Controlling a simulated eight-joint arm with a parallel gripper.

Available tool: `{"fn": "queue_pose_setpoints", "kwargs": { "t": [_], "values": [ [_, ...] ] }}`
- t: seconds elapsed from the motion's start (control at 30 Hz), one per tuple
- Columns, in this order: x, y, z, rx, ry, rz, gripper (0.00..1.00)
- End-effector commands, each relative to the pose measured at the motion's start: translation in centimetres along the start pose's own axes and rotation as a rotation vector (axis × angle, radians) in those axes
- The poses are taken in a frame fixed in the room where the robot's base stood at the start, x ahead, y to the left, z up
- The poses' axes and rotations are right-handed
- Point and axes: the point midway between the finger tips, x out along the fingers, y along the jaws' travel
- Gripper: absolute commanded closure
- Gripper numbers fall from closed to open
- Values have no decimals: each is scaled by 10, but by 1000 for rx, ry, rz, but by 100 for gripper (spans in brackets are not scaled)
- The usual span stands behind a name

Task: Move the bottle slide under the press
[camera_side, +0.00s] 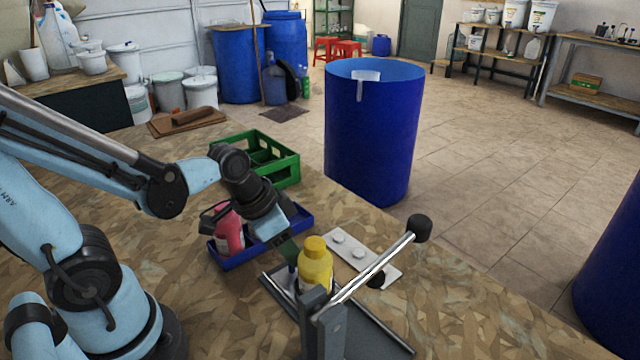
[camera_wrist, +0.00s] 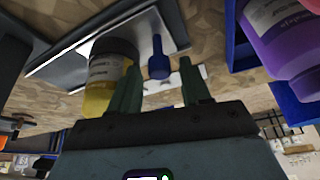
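A yellow bottle (camera_side: 315,268) with a yellow cap stands on the grey slide rail (camera_side: 380,330), close behind the press (camera_side: 326,330). The press has a grey post and a long lever ending in a black knob (camera_side: 419,228). In the wrist view the yellow bottle (camera_wrist: 100,78) is beside the left finger, and a blue knob (camera_wrist: 158,60) stands on the slide between and beyond the fingertips. My gripper (camera_wrist: 160,72) is open, with green fingers apart and nothing held. In the side view my gripper (camera_side: 289,255) is just left of the bottle; its fingertips are partly hidden.
A blue tray (camera_side: 235,260) holding a pink bottle (camera_side: 230,232) is left of the slide. A white plate (camera_side: 375,262) with round pieces lies behind the bottle. A green crate (camera_side: 285,170) stands farther back, and a large blue drum (camera_side: 370,130) stands beyond the table edge.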

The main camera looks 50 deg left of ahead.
Motion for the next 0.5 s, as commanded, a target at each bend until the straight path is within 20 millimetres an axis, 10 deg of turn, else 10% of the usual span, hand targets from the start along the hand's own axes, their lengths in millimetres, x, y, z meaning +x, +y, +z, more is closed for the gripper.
{"fn": "queue_pose_setpoints", "kwargs": {
  "t": [0.3,0.5],
  "values": [
    [0,0,0,0,0,0,100],
    [0,0,0,0,0,0,100]
  ]
}}
